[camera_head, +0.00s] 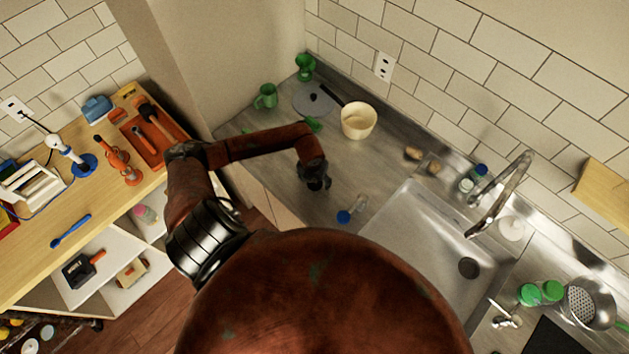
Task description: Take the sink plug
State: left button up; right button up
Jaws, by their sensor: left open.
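The steel sink (405,235) is set in the counter at the right. A dark round disc (468,267) lies on its floor; I cannot tell whether it is the plug or the open drain. A pale round piece (511,228) sits on the ledge behind the tap and may be the plug; it is too small to be sure. My left gripper (317,187) is open and empty over the counter, left of the sink and well apart from both. My right gripper is out of view.
A clear bottle with a blue cap (345,216) lies between my gripper and the sink. The curved tap (500,190) rises over the basin. A cream pot (358,121) and green cups (266,96) stand further back. A colander (590,303) is at the far right.

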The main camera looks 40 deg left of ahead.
pick_arm(q)
jog(key=shift+f, duration=0.15)
jog(key=c, duration=1.2)
